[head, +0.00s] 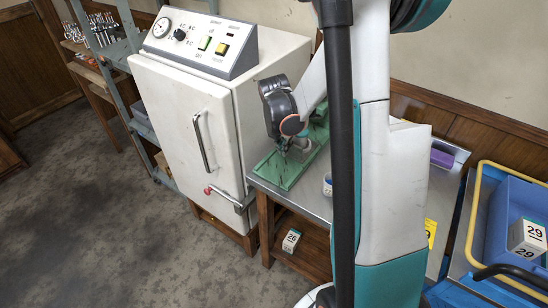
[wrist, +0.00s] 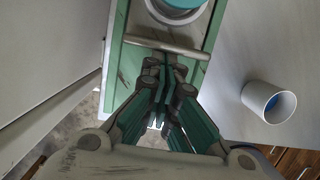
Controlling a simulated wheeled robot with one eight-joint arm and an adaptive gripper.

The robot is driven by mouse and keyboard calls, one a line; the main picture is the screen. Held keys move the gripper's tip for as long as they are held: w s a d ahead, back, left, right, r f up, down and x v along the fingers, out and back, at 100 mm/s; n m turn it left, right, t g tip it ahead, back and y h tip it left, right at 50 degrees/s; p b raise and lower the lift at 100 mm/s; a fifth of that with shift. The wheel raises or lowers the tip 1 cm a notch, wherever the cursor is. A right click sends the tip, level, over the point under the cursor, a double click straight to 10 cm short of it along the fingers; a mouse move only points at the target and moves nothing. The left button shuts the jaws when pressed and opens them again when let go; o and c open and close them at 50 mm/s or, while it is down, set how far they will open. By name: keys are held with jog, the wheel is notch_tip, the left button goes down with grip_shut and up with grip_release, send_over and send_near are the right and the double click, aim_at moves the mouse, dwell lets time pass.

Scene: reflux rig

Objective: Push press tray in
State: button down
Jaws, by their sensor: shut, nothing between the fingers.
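The green press (head: 287,174) sits on the metal-topped bench beside the white oven, partly hidden behind my arm. In the wrist view its green tray (wrist: 118,66) runs up the picture, with a pale metal crossbar (wrist: 165,46) across it. A round white piece with a teal top (wrist: 180,8) lies beyond the bar, cut off by the frame edge. My gripper (wrist: 168,62) is shut and empty, pointing at the crossbar, its tips just short of or against it; contact cannot be told. In the head view my gripper (head: 297,145) is over the press.
The white oven (head: 185,130), door shut, stands close on the left. A numbered block (head: 291,240) is on the lower shelf. A blue bin (head: 500,225) is at far right.

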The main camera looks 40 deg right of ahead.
jog(key=w+d, duration=0.1)
jog(key=d, duration=0.2)
jog(key=w+d, duration=0.1)
jog(key=d, duration=0.2)
jog(key=w+d, duration=0.1)
jog(key=d, duration=0.2)
jog(key=shift+w+d, duration=0.25)
